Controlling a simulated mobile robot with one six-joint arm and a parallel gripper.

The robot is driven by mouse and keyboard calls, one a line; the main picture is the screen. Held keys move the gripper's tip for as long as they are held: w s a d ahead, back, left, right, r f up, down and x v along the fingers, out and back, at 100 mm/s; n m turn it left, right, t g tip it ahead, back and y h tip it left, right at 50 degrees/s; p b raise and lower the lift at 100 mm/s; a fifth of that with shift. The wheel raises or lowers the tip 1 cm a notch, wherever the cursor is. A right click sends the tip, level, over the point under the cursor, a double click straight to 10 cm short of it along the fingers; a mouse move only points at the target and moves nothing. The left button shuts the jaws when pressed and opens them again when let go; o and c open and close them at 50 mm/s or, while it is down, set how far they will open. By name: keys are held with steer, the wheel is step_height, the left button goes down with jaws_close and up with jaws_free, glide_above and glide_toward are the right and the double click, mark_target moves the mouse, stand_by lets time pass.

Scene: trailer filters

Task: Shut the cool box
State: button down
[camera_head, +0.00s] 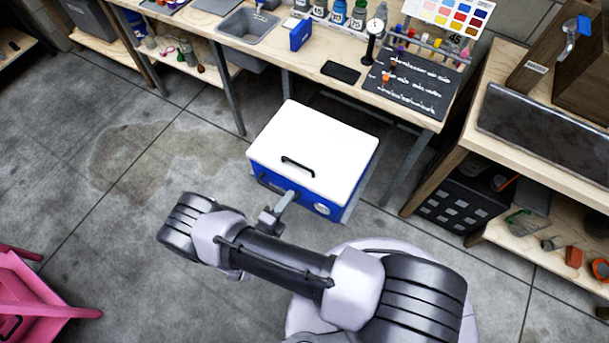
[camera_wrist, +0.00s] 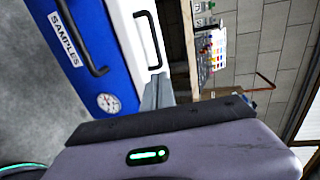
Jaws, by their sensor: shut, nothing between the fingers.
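The cool box (camera_head: 330,197) stands on the floor in the middle of the head view, with a blue body and a white lid (camera_head: 325,140). The lid lies over the body with no clear gap showing. A black handle (camera_head: 298,166) sits on the lid. In the wrist view, the blue front (camera_wrist: 75,55) carries a SAMPLES label and a round dial, and the white lid (camera_wrist: 132,30) shows beside it. My gripper (camera_head: 288,197) is shut and empty, close to the box's front. It also shows in the wrist view (camera_wrist: 158,92); I cannot tell whether it touches the box.
A workbench (camera_head: 300,75) with bottles, a blue box and a dark board runs behind the cool box. A second bench (camera_head: 535,135) with a lower shelf stands at right. A pink object (camera_head: 40,305) is at lower left.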

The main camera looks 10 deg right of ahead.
steer(key=b+x, duration=0.1)
steer(key=x, duration=0.9)
steer(key=shift+w+b, duration=0.1)
steer(key=shift+b, duration=0.25)
